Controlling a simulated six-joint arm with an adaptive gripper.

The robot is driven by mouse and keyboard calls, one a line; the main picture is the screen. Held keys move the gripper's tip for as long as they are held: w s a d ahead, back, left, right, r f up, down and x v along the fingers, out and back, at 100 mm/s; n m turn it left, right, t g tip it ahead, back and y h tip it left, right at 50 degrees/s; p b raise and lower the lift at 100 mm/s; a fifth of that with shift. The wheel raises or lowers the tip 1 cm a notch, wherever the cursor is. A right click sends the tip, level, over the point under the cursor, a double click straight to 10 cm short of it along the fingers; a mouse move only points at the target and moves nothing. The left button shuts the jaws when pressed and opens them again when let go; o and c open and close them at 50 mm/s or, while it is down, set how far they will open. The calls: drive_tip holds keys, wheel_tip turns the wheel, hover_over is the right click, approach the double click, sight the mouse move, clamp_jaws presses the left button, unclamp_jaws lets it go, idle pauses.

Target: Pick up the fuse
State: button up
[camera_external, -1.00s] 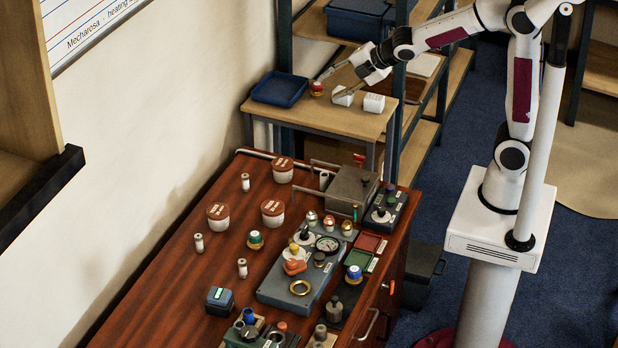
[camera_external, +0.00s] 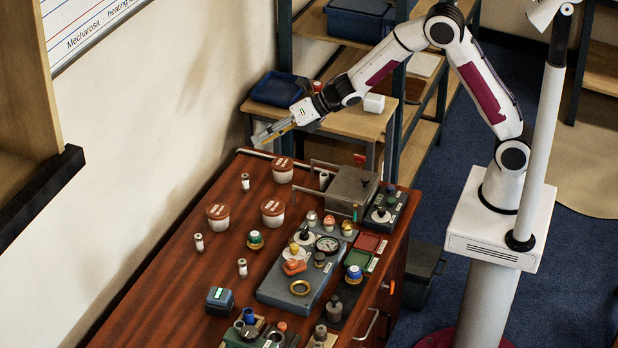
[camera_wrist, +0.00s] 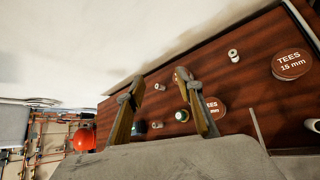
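Several small white cylinders with darker ends, which look like fuses, stand upright on the dark wooden bench: one at the back left (camera_external: 245,182), one at the left (camera_external: 199,242) and one further forward (camera_external: 242,268). I cannot tell which one is meant. My gripper (camera_external: 260,137) hangs above the bench's back left end, apart from everything. In the wrist view its two fingers (camera_wrist: 160,81) are spread, with nothing held between them.
Round brown-lidded tubs (camera_external: 217,216) stand among the cylinders; one is labelled TEES 15 mm (camera_wrist: 291,64). The wall runs along the left. Bare wood lies around the cylinders.

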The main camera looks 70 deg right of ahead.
drive_tip(key=a+f+n+g+y, duration=0.2)
drive_tip(key=a+f+n+y, duration=0.2)
drive_tip(key=a+f+n, duration=0.7)
drive_tip(key=n+g+y, duration=0.3)
drive_tip(key=n+y, duration=0.1)
drive_tip(key=n, duration=0.1)
approach(244, 260)
drive_tip(key=shift+w+a+f, duration=0.45)
drive_tip(key=shift+w+f, duration=0.1)
drive_tip(key=shift+f, duration=0.05)
drive_tip(key=shift+a, duration=0.1)
drive_tip(key=shift+w+a+f+h, duration=0.15)
drive_tip(key=shift+w+a+f, duration=0.1)
drive_tip(key=shift+a, duration=0.3)
drive_tip(key=shift+w+a+f+h, duration=0.15)
drive_tip(key=shift+w+a+f, duration=0.1)
drive_tip(key=shift+a, duration=0.25)
drive_tip(key=shift+s+x, duration=0.2)
drive_tip(key=shift+x, duration=0.7)
drive_tip(key=shift+s+x, duration=0.2)
drive_tip(key=shift+x, duration=1.65)
